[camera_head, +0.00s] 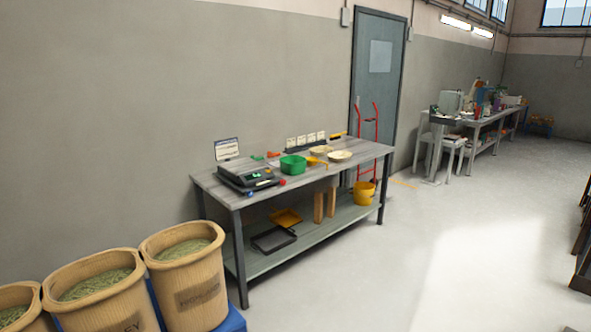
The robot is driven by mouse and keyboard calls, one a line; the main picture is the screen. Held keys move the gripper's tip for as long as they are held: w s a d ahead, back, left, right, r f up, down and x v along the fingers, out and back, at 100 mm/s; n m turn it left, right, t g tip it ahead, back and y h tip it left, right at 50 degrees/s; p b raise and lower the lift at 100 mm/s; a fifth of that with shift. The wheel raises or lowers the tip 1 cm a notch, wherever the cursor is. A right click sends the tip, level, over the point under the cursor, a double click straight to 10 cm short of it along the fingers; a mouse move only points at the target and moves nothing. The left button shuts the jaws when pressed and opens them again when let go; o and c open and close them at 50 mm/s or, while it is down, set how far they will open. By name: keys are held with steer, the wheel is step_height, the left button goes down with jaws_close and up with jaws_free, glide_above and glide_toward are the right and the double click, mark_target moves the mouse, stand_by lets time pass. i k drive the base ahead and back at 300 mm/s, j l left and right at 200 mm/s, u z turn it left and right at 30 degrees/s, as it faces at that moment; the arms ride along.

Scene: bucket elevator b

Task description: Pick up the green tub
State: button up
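The green tub (293,165) stands upright on the grey wooden workbench (352,163), near the middle of its top. It is a round, open tub, just right of a black scale (248,177). A yellow scoop-like item lies close to its right side. My gripper does not show in this view.
Two pale bowls (340,156) and small red and green items share the bench top. Barrels of grain (187,275) stand at the front left. A yellow bucket (364,193) and a red hand truck (376,130) are by the bench's right end. The floor (430,240) right of the bench is clear.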

mark_target(293, 165)
steer(key=i+z, duration=0.3)
steer(key=i, duration=1.5)
steer(key=i+u, duration=0.1)
steer(key=i, duration=0.5)
steer(key=i+l, duration=0.15)
steer(key=i, duration=0.4)
steer(key=i+l+u, duration=0.15)
steer(key=i, duration=0.45)
steer(key=i+l, duration=0.1)
steer(key=i, duration=0.45)
steer(key=i+u, duration=0.3)
steer(key=u, duration=0.15)
steer(key=i+l+u, duration=0.15)
steer(key=i+u, duration=0.15)
steer(key=u, duration=0.15)
steer(key=i+l+u, duration=0.2)
steer(key=u, duration=0.25)
steer(key=i+l+u, duration=0.25)
steer(key=u, duration=0.2)
steer(key=l, duration=0.1)
